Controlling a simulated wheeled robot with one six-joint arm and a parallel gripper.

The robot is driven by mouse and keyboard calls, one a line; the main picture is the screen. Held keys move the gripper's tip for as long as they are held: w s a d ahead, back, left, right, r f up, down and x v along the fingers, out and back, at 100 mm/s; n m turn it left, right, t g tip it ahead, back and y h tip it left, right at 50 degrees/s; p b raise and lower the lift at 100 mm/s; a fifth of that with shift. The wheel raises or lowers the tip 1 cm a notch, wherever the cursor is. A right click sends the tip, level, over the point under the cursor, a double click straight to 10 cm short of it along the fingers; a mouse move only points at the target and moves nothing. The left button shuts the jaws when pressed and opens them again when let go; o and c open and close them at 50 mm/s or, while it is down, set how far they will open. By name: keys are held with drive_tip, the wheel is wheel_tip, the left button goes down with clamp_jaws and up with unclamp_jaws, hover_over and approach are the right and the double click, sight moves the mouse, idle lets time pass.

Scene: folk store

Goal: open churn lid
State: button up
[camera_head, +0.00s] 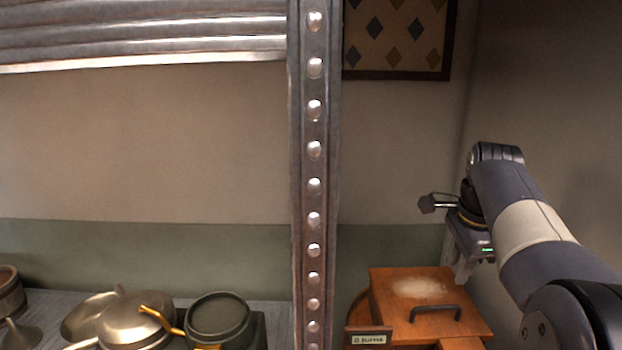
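The churn lid (385,297) is an orange-brown wooden square at the lower right, with a pale worn patch on top and a dark bar handle (435,312) near its front. The lid looks closed, with the churn's body mostly hidden or below the frame. My gripper (463,272) hangs from the arm at the right, pointing down near the lid's back right corner. It appears above or behind the lid, apart from the handle. Its fingers are small and dark, and their gap cannot be made out.
A riveted metal post (315,180) stands upright left of the churn. A small label reading like "churns" (369,339) is at the churn's front left. Metal pans (135,325) and a dark round pot (218,318) sit on a grey counter at left. A wall meets the right side.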

sight(443, 306)
drive_tip(key=f, duration=0.3)
drive_tip(key=w+f, duration=0.1)
drive_tip(key=f, duration=0.5)
drive_tip(key=shift+w+a+f+p, duration=0.2)
drive_tip(key=shift+w+f+p, duration=0.05)
drive_tip(key=shift+w+p, duration=0.15)
drive_tip(key=shift+w+d+r, duration=0.15)
drive_tip(key=shift+w+r, duration=0.05)
